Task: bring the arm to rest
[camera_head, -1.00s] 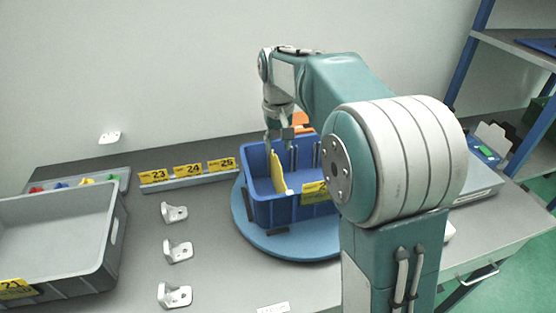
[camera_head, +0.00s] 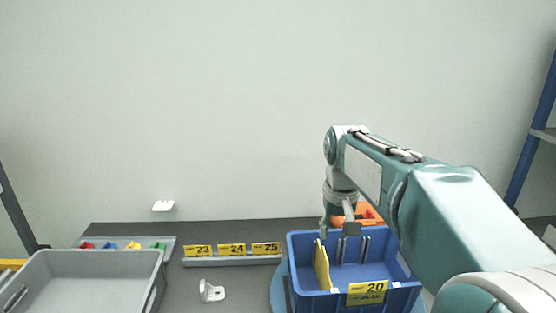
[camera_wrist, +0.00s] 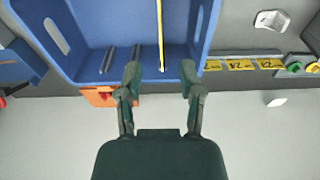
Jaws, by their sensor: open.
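My gripper (camera_head: 340,224) hangs at the back edge of the blue bin (camera_head: 318,302) labelled 20. In the wrist view my gripper (camera_wrist: 160,73) is open, its two fingers apart with nothing held between them. The bin's wall (camera_wrist: 205,35) and yellow divider (camera_wrist: 160,30) show just beyond the fingertips in that view. The yellow divider (camera_head: 321,266) stands inside the bin, with dark upright bars (camera_head: 364,248) beside it. I cannot tell whether the fingers touch the bin's rim. My arm reaches in from the right and hides part of the bin's right side.
An orange container (camera_head: 370,214) is behind the bin. A grey tray (camera_head: 95,262) stands left, near a rack of coloured pieces (camera_head: 130,243). A label strip (camera_head: 232,261) marked 23, 24, 25 lies at the back. One white bracket (camera_head: 211,291) sits on the open table. Blue shelving (camera_head: 535,135) rises right.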

